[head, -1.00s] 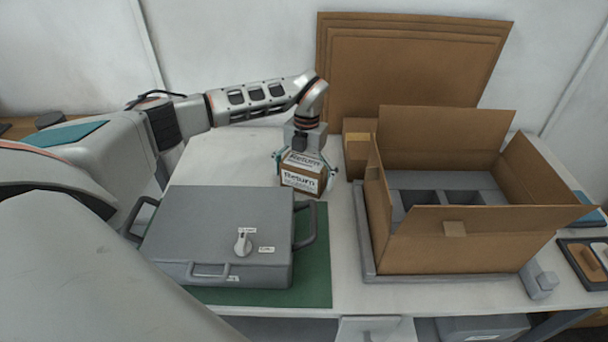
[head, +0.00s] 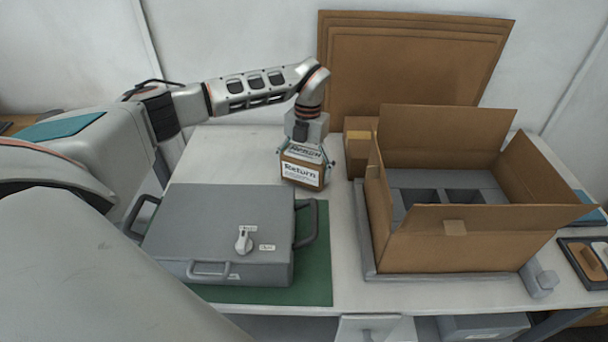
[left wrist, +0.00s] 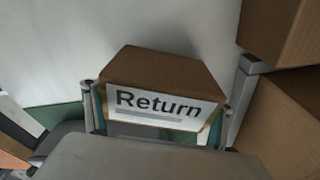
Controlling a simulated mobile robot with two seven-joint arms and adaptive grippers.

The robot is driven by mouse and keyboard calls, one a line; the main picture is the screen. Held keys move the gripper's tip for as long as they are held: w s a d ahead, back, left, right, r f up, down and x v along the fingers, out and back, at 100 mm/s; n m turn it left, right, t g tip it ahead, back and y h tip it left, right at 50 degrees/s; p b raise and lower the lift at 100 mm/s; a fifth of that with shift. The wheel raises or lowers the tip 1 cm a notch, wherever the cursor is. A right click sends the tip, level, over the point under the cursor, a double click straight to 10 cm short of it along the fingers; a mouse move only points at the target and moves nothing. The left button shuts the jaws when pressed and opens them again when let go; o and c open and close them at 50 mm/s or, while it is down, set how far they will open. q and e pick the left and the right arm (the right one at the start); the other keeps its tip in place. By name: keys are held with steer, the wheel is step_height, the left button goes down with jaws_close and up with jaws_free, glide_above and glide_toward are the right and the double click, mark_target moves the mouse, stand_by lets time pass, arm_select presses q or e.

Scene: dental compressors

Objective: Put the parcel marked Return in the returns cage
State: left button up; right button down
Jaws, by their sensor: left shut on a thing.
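The parcel marked Return (head: 301,174) is a small brown box with white labels, at the back of the table in the head view. My left gripper (head: 304,158) comes down on it from above and is shut on it, with fingers on either side. In the left wrist view the parcel (left wrist: 160,92) sits between the two fingers (left wrist: 158,118), its Return label facing the camera. I cannot tell whether the parcel touches the table. My right gripper is not in view. I do not make out the returns cage in these views.
A grey case (head: 215,225) with handles and a knob lies on a green mat (head: 318,270), in front of the parcel. A large open carton (head: 455,245) with grey inserts stands to the right. A smaller brown box (head: 358,158) and flat cardboard sheets (head: 415,60) are behind.

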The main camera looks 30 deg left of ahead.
arm_select(q)
step_height(320, 180, up, 18)
steer(key=shift+f+p, duration=0.2)
steer(key=shift+p, duration=0.25)
